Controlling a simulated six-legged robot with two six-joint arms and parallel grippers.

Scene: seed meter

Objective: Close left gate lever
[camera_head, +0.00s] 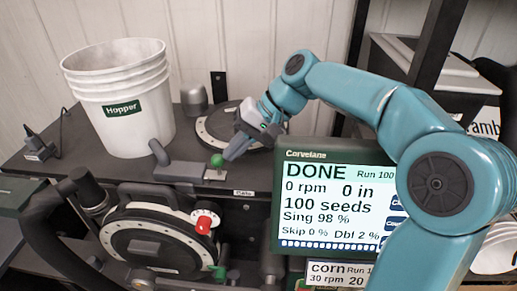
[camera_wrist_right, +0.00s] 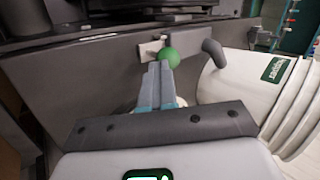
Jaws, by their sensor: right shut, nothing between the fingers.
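A green ball knob (camera_head: 217,160) sits at the end of a grey lever bracket (camera_head: 180,172) on the front of the dark bench, below the white hopper bucket. No label marks it as the left gate lever. My right gripper (camera_head: 233,153) is shut and empty, its fingertips just right of the knob. In the right wrist view the green knob (camera_wrist_right: 169,56) is just beyond the shut fingertips (camera_wrist_right: 160,69); I cannot tell whether they touch. My left gripper is not in view.
The white bucket labelled Hopper (camera_head: 122,88) stands on the bench, left of the knob. A round meter with a red knob (camera_head: 203,223) and a second green knob (camera_head: 218,271) sit lower. A screen reading DONE (camera_head: 335,205) stands at the right, below my right arm.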

